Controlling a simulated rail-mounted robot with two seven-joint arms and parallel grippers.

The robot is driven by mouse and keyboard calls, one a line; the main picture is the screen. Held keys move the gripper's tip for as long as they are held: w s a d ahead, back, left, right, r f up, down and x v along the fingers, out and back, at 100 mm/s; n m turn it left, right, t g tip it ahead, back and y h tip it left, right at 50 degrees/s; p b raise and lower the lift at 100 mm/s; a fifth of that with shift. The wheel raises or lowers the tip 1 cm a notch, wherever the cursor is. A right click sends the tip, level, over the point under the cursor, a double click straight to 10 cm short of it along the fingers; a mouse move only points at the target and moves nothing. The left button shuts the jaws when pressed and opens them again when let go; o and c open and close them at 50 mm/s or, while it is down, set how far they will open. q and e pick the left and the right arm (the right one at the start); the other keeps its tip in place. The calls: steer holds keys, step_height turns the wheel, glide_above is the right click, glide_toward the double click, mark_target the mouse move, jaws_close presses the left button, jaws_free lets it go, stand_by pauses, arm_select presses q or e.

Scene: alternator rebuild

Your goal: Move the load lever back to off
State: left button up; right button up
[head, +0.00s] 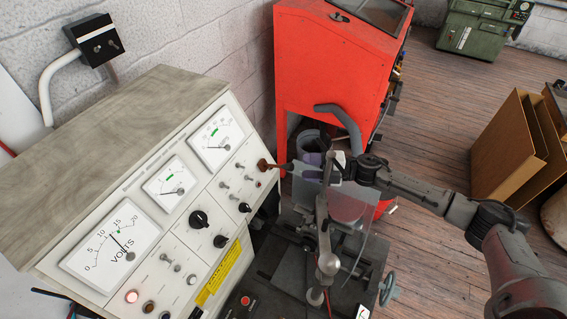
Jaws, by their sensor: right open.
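A lever with a rust-brown knob (264,164) sticks out at the right edge of the sloping test bench panel; I take it to be the load lever. Its stem runs right toward my right gripper (308,171), which comes in from the right with its jaws open. The fingers are beside the stem, close to the knob; I cannot tell if they touch it. No off marking is readable near the lever. The volts meter (110,246) has its needle near mid-scale. A red lamp (131,296) glows below it. My left gripper is out of view.
Two smaller meters (216,139), several toggles and black knobs (198,219) fill the panel. A clear guard (368,232) and a machine with a handwheel (387,289) stand below my right arm. A red cabinet (322,72) stands behind.

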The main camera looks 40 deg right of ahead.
mark_target(283, 166)
steer(key=p+x, duration=0.1)
steer(key=x, duration=0.4)
steer(key=shift+w+a+r+p, duration=0.15)
steer(key=shift+w+a+p, duration=0.1)
steer(key=shift+p, duration=0.05)
steer(key=shift+x, duration=1)
steer(key=shift+c, duration=0.3)
